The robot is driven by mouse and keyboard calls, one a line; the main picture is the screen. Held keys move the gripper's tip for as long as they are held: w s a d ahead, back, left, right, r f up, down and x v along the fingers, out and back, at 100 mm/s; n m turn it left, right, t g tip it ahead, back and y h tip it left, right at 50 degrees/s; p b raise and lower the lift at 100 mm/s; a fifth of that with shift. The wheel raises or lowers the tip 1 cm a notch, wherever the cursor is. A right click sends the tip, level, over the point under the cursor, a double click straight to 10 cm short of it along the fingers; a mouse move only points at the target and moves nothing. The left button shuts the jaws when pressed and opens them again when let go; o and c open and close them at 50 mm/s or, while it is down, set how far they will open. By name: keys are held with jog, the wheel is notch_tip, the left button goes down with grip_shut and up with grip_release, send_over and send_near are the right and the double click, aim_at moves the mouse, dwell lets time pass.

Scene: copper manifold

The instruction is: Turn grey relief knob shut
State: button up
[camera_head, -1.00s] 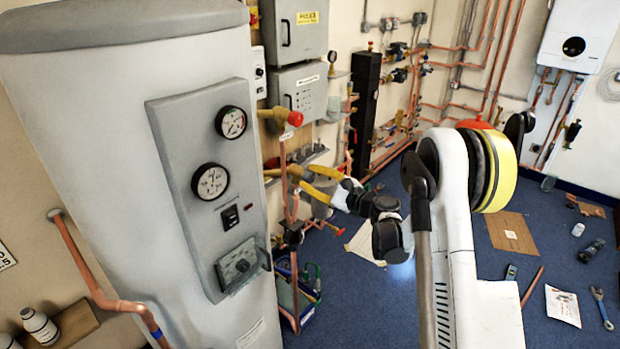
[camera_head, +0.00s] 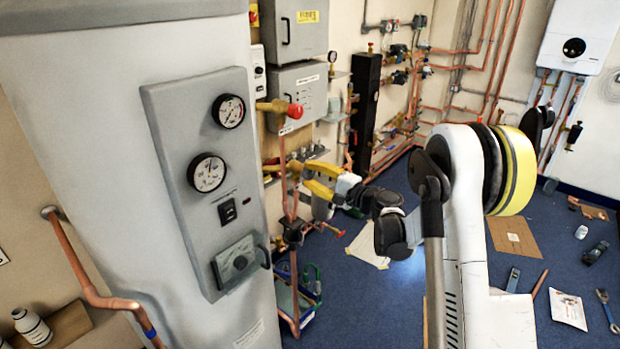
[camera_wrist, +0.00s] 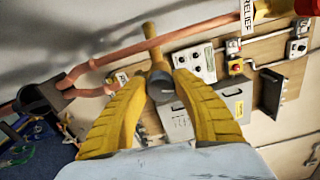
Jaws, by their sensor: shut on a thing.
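The grey relief knob (camera_wrist: 161,88) shows in the wrist view as a dark grey cylinder on a brass valve body (camera_wrist: 153,45). My gripper (camera_wrist: 160,78) has its yellow fingers on either side of the knob, shut on it. In the head view, my gripper (camera_head: 304,178) reaches left to the brass valve (camera_head: 291,167) beside the grey tank. The knob is mostly hidden there by the fingers. A RELIEF label (camera_wrist: 248,14) hangs on the pipework at the upper right of the wrist view. The knob's turn angle cannot be read.
The grey tank (camera_head: 90,150) with its gauge panel (camera_head: 190,120) stands close left of my gripper. A red-capped brass valve (camera_head: 294,111) sits above it. Grey control boxes (camera_head: 298,95) and copper pipes line the wall behind. Blue floor (camera_head: 400,290) lies below.

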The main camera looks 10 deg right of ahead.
jog(key=shift+n+b, duration=0.55)
jog(key=shift+n, duration=1.35)
jog(key=o, duration=1.2)
jog(key=v, duration=1.2)
